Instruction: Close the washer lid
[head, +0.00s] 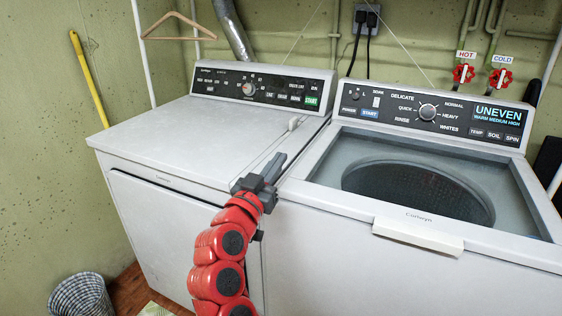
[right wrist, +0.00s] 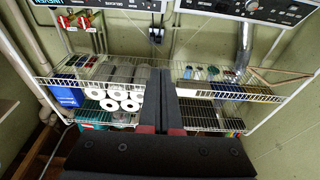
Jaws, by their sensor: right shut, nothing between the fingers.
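The white washer (head: 345,235) stands on the right in the head view, with its display reading "UNEVEN". Its lid (head: 330,170) looks like a see-through panel lying flat or nearly flat over the top, with the dark round drum (head: 418,190) visible below. I cannot tell whether it is fully down. A white handle (head: 418,235) juts from its front edge. My right gripper (head: 272,167) is shut and empty, left of the washer lid, above the seam between the two machines. Its fingers (right wrist: 167,85) fill the middle of the right wrist view. My left gripper is not in view.
A white dryer (head: 190,140) stands at the left. Hot and cold valves (head: 463,74) are on the wall behind the washer. A wire shelf (right wrist: 100,75) with paper rolls (right wrist: 120,98) and small items shows in the right wrist view.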

